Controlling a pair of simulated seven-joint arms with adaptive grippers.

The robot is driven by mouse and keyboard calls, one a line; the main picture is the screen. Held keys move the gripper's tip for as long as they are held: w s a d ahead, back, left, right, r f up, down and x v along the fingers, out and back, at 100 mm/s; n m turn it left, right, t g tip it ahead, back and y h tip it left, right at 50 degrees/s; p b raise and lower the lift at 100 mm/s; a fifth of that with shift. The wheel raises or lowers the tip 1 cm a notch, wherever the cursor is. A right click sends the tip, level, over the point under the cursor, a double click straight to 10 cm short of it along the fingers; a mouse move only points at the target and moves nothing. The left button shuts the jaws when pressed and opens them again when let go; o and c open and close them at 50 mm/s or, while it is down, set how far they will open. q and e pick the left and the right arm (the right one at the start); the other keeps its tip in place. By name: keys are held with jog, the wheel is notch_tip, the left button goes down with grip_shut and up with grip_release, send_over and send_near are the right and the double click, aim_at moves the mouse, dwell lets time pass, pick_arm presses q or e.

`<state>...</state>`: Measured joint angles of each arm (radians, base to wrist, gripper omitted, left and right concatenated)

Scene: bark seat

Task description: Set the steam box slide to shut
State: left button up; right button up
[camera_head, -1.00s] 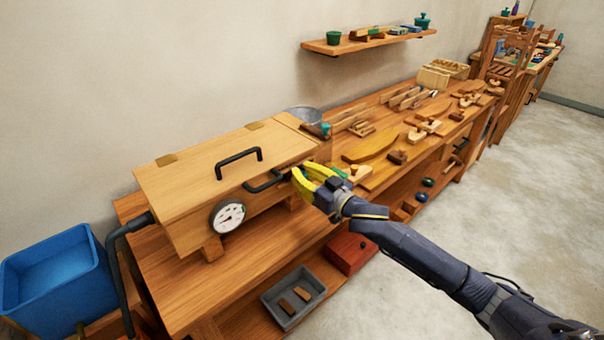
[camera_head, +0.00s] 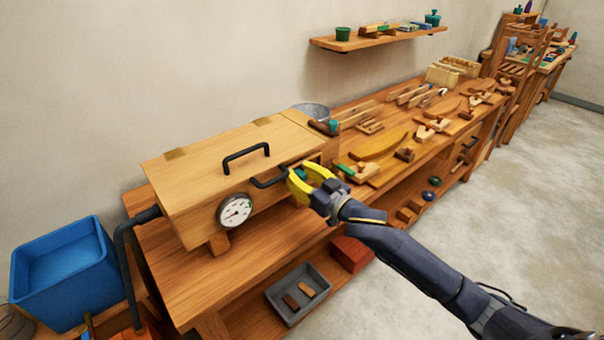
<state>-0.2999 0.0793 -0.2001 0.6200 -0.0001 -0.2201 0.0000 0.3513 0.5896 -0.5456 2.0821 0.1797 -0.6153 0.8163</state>
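The steam box (camera_head: 215,168) is a long wooden box on the bench at the left. Its lid has a black handle (camera_head: 246,157), and its front has a second black handle (camera_head: 268,182) and a round white gauge (camera_head: 235,211). A small teal piece (camera_head: 301,173), perhaps the slide's knob, shows at the box's right front end. My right gripper (camera_head: 299,172) has yellow fingers standing apart around that piece; I cannot tell whether they touch it. The fingers partly hide that end, so the slide's position is unclear. My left gripper is out of view.
A blue tub (camera_head: 65,272) stands left of the bench, with a dark hose running to the box. A metal bucket (camera_head: 308,112) is behind the box's right end. Wooden parts and tools fill the bench to the right. A grey tray (camera_head: 299,292) sits lower in front.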

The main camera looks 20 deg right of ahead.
jog(key=shift+o, duration=1.2)
jog(key=shift+d, duration=0.15)
jog(key=v, duration=1.2)
